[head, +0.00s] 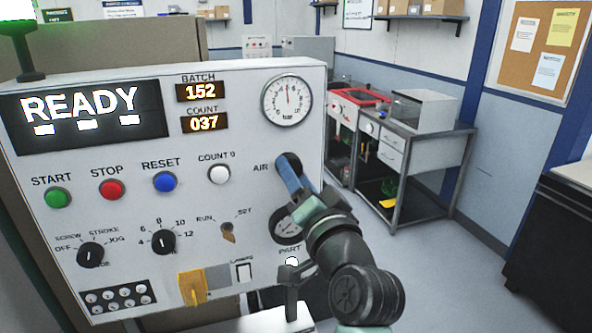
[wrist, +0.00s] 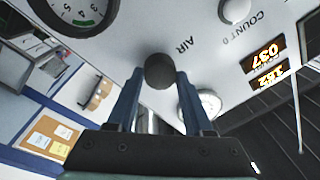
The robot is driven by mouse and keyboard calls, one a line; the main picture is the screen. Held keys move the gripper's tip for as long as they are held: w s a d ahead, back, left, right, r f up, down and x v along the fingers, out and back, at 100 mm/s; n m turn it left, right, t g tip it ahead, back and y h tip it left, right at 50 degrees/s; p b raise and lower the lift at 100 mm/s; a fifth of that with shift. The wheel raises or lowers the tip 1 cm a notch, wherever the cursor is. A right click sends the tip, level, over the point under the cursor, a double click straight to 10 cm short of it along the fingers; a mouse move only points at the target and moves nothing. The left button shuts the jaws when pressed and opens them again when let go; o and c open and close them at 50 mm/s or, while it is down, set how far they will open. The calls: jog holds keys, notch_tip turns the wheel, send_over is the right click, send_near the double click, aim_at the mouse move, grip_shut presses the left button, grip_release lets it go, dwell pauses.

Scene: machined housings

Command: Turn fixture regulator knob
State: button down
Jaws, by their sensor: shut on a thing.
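A dark round knob (head: 288,161) stands out from the white control panel (head: 225,100), just right of the AIR label. In the wrist view the knob (wrist: 160,70) sits between the tips of my two blue fingers. My gripper (head: 286,168) is shut on the knob, one finger on each side of it. In the head view my wrist and arm come in from the lower right. A round pressure gauge (head: 287,100) marked bar is above the knob, its needle pointing about straight up. A second gauge (head: 284,226) below is partly hidden by my arm.
The panel also carries green, red, blue and white buttons (head: 219,173), black selector knobs (head: 163,242), a key switch (head: 228,233) and a yellow part (head: 192,288). A grey bench (head: 428,150) stands behind at right. Floor between it and the dark cabinet (head: 550,235) is clear.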

jog(key=shift+m, duration=0.5)
jog(key=shift+c, duration=1.5)
grip_release()
jog(key=b+v, duration=0.4)
jog(key=v, duration=0.9)
